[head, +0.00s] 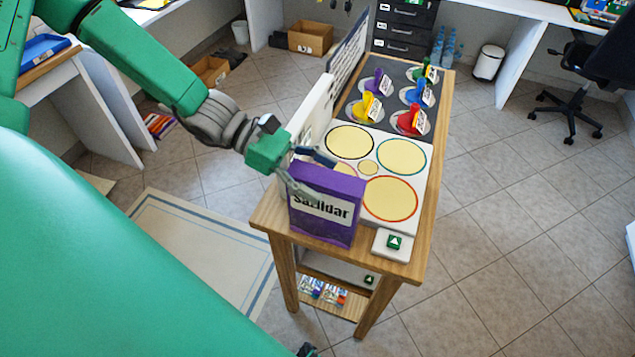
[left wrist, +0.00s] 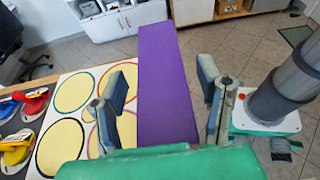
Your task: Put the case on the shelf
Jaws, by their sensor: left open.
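In the left wrist view the case (left wrist: 165,75) lies between the two spread fingers of the left gripper (left wrist: 163,88), with visible gaps on both sides. The gripper is open. My right gripper does not show. A lower board (head: 345,301) under the tabletop holds small colourful items; I cannot tell if it is the shelf meant.
A white board with yellow discs (head: 390,198) lies beside the case. Red, blue, yellow, purple and green pieces (head: 411,121) stand on a dark board behind it. A white upright panel (head: 312,118) edges the table's left side. Floor (head: 530,230) to the right is clear.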

